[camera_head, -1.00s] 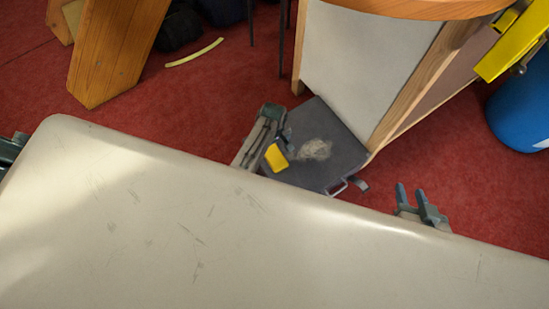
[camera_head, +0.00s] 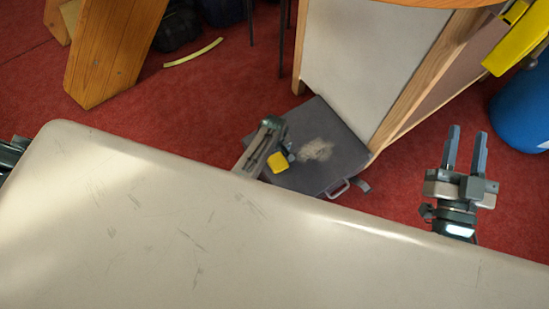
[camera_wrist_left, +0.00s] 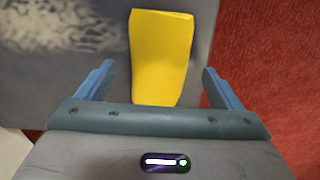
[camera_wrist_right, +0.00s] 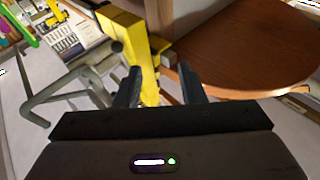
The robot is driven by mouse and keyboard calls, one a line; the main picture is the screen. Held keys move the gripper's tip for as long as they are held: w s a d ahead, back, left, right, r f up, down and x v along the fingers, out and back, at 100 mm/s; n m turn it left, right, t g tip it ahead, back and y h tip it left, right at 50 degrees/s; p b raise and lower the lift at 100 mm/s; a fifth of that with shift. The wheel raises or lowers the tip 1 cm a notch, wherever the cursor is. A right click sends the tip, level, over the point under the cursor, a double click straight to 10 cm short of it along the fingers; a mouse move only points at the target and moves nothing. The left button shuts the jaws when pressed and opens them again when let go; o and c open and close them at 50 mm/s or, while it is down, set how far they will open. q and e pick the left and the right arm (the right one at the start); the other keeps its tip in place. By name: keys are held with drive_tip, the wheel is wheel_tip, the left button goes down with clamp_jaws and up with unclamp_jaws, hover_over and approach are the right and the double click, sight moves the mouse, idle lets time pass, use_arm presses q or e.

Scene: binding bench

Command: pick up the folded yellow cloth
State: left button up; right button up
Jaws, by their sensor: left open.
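The folded yellow cloth (camera_head: 278,162) lies on a flat dark grey case (camera_head: 318,182) on the floor. In the left wrist view the cloth (camera_wrist_left: 161,60) lies ahead of my left gripper (camera_wrist_left: 157,72), between the lines of its two spread fingers. My left gripper is open and empty; I cannot tell its exact height above the cloth. In the head view my left arm partly hides the left gripper (camera_head: 284,150) beside the cloth. My right gripper (camera_head: 467,132) is open and empty, apart from the cloth, beyond the pale surface's edge at the right.
A pale scratched surface (camera_head: 200,230) fills the near foreground. A wooden-edged cabinet (camera_head: 360,60) stands behind the case. A blue drum (camera_head: 520,110) and a yellow metal part (camera_head: 515,45) are at the right.

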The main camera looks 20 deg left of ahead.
use_arm(q)
drive_tip(key=shift+f, duration=0.65)
use_arm(e)
drive_tip(key=shift+s+r+t, duration=0.15)
drive_tip(key=shift+r+t, duration=0.4)
drive_tip(key=shift+r, duration=0.25)
drive_tip(key=shift+s+r+t, duration=0.1)
drive_tip(key=shift+r+t, duration=0.45)
drive_tip(key=shift+r, duration=0.25)
use_arm(q)
drive_tip(key=c, duration=1.1)
drive_tip(key=shift+o, duration=0.2)
drive_tip(key=shift+r, duration=0.1)
